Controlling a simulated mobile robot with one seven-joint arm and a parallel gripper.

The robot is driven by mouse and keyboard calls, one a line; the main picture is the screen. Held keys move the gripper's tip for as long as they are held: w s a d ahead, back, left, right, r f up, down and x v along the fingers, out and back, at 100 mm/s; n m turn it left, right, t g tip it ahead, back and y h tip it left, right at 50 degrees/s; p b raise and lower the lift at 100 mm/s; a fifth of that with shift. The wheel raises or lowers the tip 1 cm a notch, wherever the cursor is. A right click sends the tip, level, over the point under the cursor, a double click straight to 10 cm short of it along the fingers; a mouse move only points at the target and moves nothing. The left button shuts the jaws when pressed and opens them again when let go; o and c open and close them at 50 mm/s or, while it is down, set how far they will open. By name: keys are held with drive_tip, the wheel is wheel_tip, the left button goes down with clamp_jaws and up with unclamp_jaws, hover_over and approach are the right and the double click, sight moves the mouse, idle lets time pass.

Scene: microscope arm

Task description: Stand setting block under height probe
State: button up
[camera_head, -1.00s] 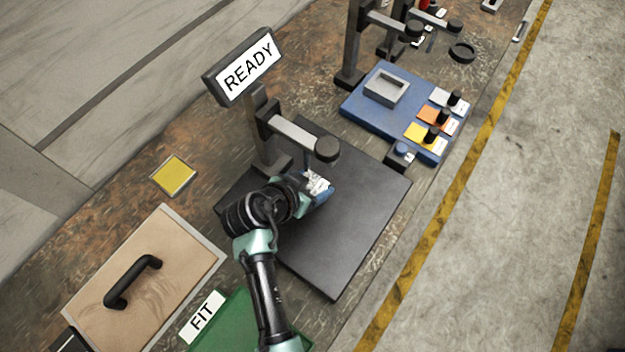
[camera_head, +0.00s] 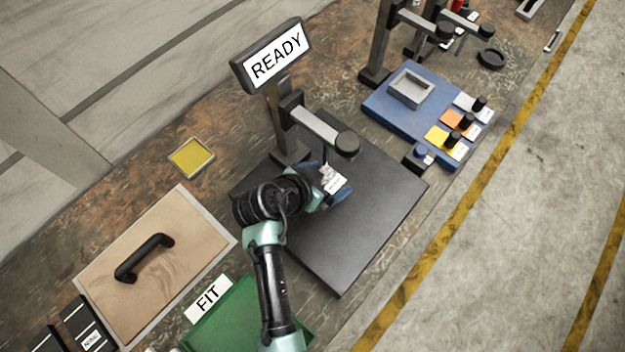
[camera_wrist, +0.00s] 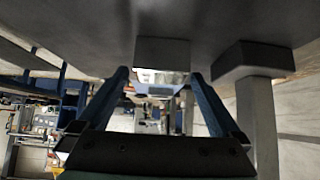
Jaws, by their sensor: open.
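The setting block (camera_head: 334,180), pale with a white label, stands on the dark base plate (camera_head: 345,240) beneath the height probe (camera_head: 347,144), a round black head on a stand arm. I cannot tell whether the probe's thin tip touches the block. My gripper (camera_head: 326,182) is open, with its blue fingers apart on either side of the block. In the wrist view, the block (camera_wrist: 162,53) shows ahead between the spread fingers of my gripper (camera_wrist: 160,78), with visible gaps at both sides. My wrist hides part of the plate.
The stand carries a READY sign (camera_head: 275,56). A blue fixture (camera_head: 385,107) with a grey tray and several coloured tags lies at upper right. A yellow pad (camera_head: 191,157), a handled wooden board (camera_head: 190,245) and a green FIT tray (camera_head: 235,315) lie left and in front. The plate's right side is clear.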

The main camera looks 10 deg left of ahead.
drive_tip(key=v, duration=1.1)
drive_tip(key=shift+s+f, duration=0.1)
